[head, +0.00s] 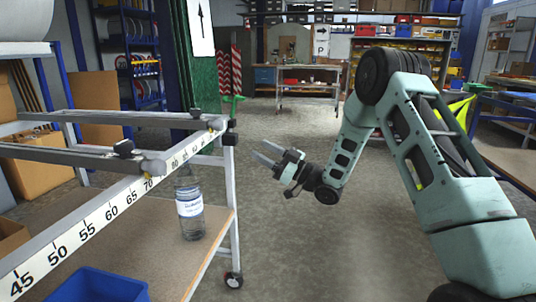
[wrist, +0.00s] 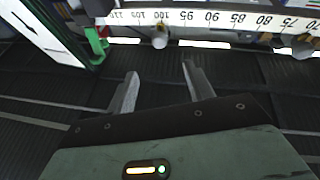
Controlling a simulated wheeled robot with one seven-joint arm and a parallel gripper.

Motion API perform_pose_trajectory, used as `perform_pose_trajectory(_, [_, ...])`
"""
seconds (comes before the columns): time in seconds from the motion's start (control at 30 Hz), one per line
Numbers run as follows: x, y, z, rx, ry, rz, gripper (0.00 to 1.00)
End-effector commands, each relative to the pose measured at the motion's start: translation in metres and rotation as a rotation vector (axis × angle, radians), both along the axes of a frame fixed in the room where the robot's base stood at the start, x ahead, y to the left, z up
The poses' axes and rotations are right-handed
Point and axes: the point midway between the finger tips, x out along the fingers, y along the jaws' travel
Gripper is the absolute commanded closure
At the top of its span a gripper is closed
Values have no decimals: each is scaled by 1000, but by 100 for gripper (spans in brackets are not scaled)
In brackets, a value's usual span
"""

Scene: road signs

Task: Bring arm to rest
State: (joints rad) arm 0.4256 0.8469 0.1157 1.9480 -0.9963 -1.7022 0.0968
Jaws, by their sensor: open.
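My gripper (head: 268,156) is open and empty at the end of my arm. In the head view it hangs over the floor in the middle of the room, to the right of the trolley with the measuring scale and apart from it. In the wrist view my gripper's two fingers (wrist: 161,90) stand spread with nothing between them. My arm is bent, with its elbow high at the right of the head view.
A wheeled trolley (head: 234,190) with a number scale stands at the left. A water bottle (head: 190,207) stands on its lower shelf, and a blue bin (head: 97,288) is near the front. The floor (head: 300,240) below my gripper is clear. A bench (head: 308,88) stands at the back.

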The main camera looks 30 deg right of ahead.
Motion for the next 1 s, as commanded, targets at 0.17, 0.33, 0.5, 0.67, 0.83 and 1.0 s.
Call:
perform_pose_trajectory(0.17, [-6, -5, -3, -1, 0, -1, 47])
perform_pose_trajectory(0.33, [-6, -5, -3, -1, 0, -1, 47])
perform_pose_trajectory(0.5, [-6, -5, -3, -1, -1, 0, 47])
perform_pose_trajectory(0.67, [-6, -5, -3, -1, -1, 0, 47])
perform_pose_trajectory(0.83, [5, 26, 2, -56, 73, -26, 47])
perform_pose_trajectory(1.0, [14, 91, 1, -192, 286, -94, 47])
